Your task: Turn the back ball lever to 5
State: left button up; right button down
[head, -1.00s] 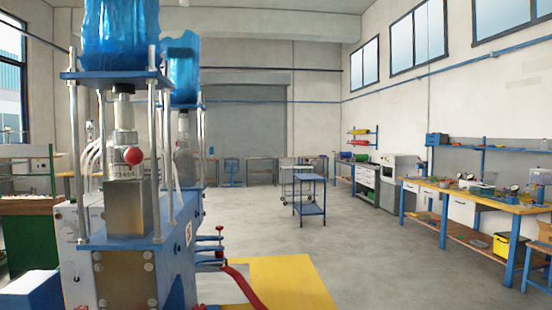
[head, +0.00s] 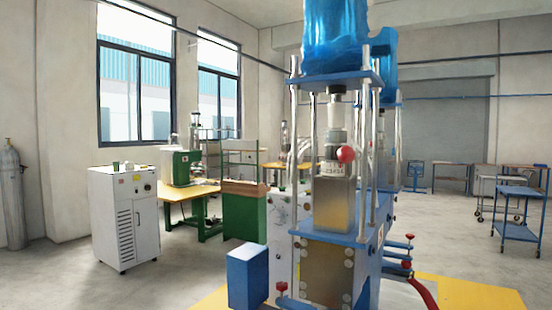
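A blue press machine (head: 345,245) stands at right of centre in the head view, close to me. A red ball (head: 346,154) sits on a round marked collar (head: 331,167) above a metal block (head: 334,202), between upright rods. The marks on the collar are too small to read. A second press unit (head: 384,95) stands behind the first and is mostly hidden by it. No ball lever shows on that back unit from here. Neither of my grippers is in view.
Red-knobbed handles (head: 409,237) and a red hose (head: 424,291) stick out at the machine's right side. A blue box (head: 247,275) juts out at its lower left. A white cabinet (head: 124,217) stands at left. Grey floor (head: 180,280) is clear between them. A blue cart (head: 519,215) stands far right.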

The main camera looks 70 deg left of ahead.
aim_at(346, 154)
jog(key=u, duration=2.15)
